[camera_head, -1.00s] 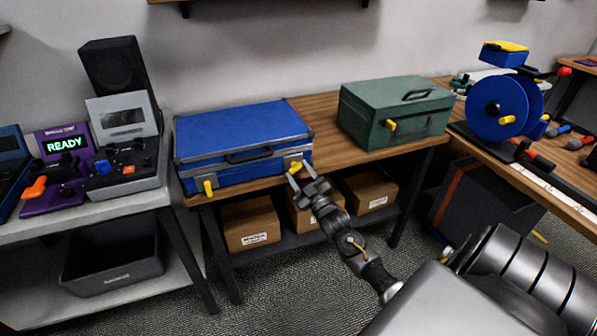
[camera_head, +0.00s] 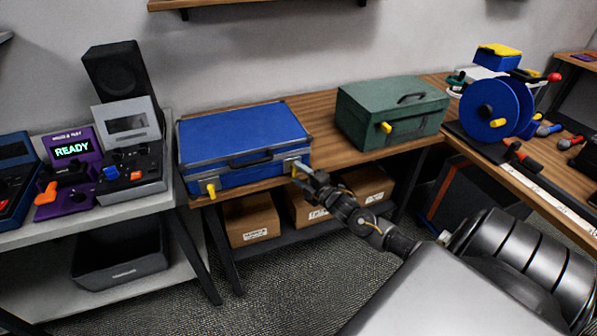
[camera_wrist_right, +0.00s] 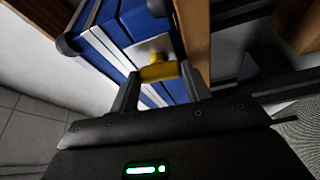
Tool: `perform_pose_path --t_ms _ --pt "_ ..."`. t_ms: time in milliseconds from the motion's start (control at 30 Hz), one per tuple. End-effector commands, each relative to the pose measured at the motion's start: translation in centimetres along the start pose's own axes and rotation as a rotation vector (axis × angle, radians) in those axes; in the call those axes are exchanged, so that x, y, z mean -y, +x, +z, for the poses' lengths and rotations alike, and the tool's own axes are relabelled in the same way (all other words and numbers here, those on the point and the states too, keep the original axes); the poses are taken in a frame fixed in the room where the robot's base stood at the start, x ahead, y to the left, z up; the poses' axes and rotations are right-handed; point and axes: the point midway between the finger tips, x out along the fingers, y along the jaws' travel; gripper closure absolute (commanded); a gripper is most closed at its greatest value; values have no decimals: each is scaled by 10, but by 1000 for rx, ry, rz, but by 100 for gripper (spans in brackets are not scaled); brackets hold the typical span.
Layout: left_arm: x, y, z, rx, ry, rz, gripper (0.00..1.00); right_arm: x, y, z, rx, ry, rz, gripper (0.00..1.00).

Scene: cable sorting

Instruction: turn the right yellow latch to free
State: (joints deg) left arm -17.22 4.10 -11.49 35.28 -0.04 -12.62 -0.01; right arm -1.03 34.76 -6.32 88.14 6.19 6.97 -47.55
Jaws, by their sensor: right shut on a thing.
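The blue case (camera_head: 240,140) lies closed on the wooden table, with a grey handle on its front. Its left yellow latch (camera_head: 211,189) hangs down at the front left corner. My right gripper (camera_head: 297,170) is at the case's front right corner and is shut on the right yellow latch. In the right wrist view the latch (camera_wrist_right: 160,71) sits between the two fingers (camera_wrist_right: 160,82), in front of its silver plate on the blue case (camera_wrist_right: 112,30). In the head view my gripper mostly hides this latch. My left gripper is not in view.
A green case (camera_head: 393,110) with a yellow latch stands to the right on the wooden table (camera_head: 322,108). Cardboard boxes (camera_head: 250,219) sit on the shelf below. A grey bench with consoles (camera_head: 75,165) is at the left. A blue spool (camera_head: 497,108) stands at the right.

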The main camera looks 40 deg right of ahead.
Motion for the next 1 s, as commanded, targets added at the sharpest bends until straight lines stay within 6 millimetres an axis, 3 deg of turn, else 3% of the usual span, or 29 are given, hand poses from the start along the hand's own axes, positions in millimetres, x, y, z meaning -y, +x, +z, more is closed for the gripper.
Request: perform_pose_path --t_ms 333,867,900,1000 --pt "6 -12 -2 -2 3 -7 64 -1 0 -1 -2 -123 -54 76" --pt "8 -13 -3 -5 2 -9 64 0 0 -1 -2 -145 -62 76" --pt "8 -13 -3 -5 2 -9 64 0 0 -1 -2 -145 -62 51" --pt "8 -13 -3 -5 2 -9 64 0 0 -1 -2 -145 -62 38"
